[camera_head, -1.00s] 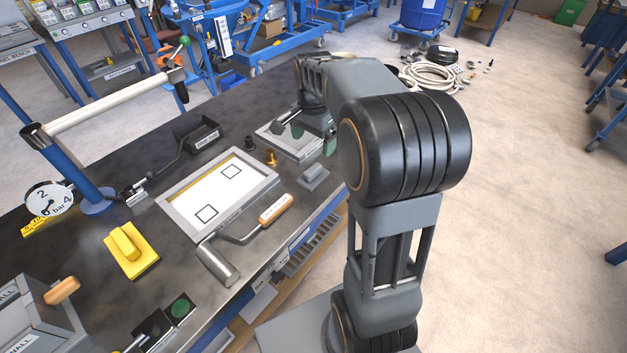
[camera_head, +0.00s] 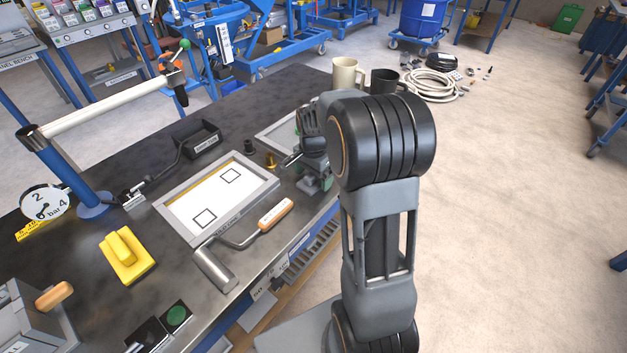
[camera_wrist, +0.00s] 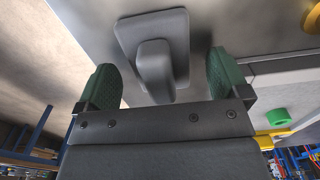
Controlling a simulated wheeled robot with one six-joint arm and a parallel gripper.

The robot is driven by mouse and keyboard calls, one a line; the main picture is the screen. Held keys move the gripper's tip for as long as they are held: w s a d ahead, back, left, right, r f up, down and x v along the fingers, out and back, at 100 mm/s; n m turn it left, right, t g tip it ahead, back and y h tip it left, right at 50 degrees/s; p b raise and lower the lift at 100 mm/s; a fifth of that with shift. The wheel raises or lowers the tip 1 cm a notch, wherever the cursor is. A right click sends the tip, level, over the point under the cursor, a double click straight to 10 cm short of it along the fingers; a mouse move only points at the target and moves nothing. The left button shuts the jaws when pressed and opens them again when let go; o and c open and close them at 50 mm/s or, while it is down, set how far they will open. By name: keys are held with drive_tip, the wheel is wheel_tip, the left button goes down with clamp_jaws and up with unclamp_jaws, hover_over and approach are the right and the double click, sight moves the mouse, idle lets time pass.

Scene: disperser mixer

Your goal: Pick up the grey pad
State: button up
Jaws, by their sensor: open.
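The grey pad (camera_wrist: 152,45) has a flat square base and a raised block handle. In the wrist view it lies at top centre, and its handle reaches down between my two green fingertips. My gripper (camera_wrist: 162,66) is open, with one fingertip on each side of the handle and a visible gap on both sides. In the head view my gripper (camera_head: 318,170) is low over the right edge of the dark bench. It hides much of the grey pad (camera_head: 308,187) there.
A framed white board (camera_head: 160,205), a roller with orange handle (camera_head: 275,214) and a yellow pad (camera_head: 127,254) lie to the left. A brass piece (camera_head: 271,160) and black piece (camera_head: 249,147) stand close by.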

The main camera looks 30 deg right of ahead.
drive_tip(key=shift+f, duration=0.45)
drive_tip(key=shift+c, duration=0.3)
drive_tip(key=c, duration=1)
drive_tip(key=shift+o, duration=0.2)
drive_tip(key=shift+r, duration=0.4)
wheel_tip(320, 180, up, 2)
drive_tip(key=shift+r, duration=0.1)
drive_tip(key=s+a+r+p, duration=0.1)
drive_tip(key=s+r, duration=0.9)
drive_tip(key=s, duration=0.4)
drive_tip(key=shift+a, duration=0.15)
